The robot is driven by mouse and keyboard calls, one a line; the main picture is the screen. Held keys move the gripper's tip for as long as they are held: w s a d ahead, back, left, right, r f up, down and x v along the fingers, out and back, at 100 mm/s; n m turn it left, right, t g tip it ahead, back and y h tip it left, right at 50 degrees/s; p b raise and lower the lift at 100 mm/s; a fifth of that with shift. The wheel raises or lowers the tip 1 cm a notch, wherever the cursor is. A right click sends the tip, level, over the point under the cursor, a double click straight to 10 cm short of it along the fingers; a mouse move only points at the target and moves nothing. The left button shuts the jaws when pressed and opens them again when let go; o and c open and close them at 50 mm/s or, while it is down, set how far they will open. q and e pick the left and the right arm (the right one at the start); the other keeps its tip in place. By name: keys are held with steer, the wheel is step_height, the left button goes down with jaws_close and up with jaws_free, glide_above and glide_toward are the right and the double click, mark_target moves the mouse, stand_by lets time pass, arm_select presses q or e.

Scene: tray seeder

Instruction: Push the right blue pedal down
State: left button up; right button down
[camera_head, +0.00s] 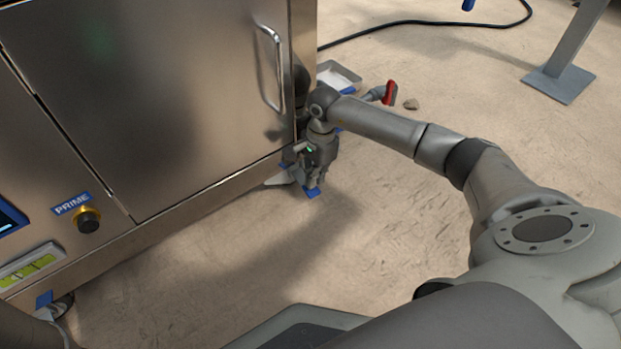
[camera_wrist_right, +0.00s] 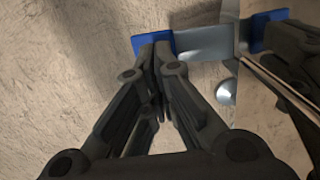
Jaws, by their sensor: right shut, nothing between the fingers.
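The right blue pedal (camera_head: 313,191) sits low at the foot of the steel machine, at its right corner. In the right wrist view the blue pedal (camera_wrist_right: 140,43) is at the top, on a flat grey metal arm (camera_wrist_right: 205,43). My right gripper (camera_head: 312,181) points down at the pedal, shut and empty. In the right wrist view its closed fingertips (camera_wrist_right: 163,52) overlap the pedal and hide part of it. I cannot tell whether they touch it. My left gripper is not in view.
The steel machine (camera_head: 150,110) with a door handle (camera_head: 272,68) fills the left. A second blue piece (camera_head: 44,299) is at its lower left. Open floor lies in front.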

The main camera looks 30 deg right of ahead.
steer(key=shift+w+d+r, duration=0.1)
steer(key=shift+d+r, duration=0.1)
steer(key=shift+d, duration=0.35)
steer(key=shift+d+r, duration=0.2)
steer(key=shift+d, duration=0.35)
step_height(320, 180, up, 12)
steer(key=d, duration=0.1)
steer(key=shift+d, duration=0.1)
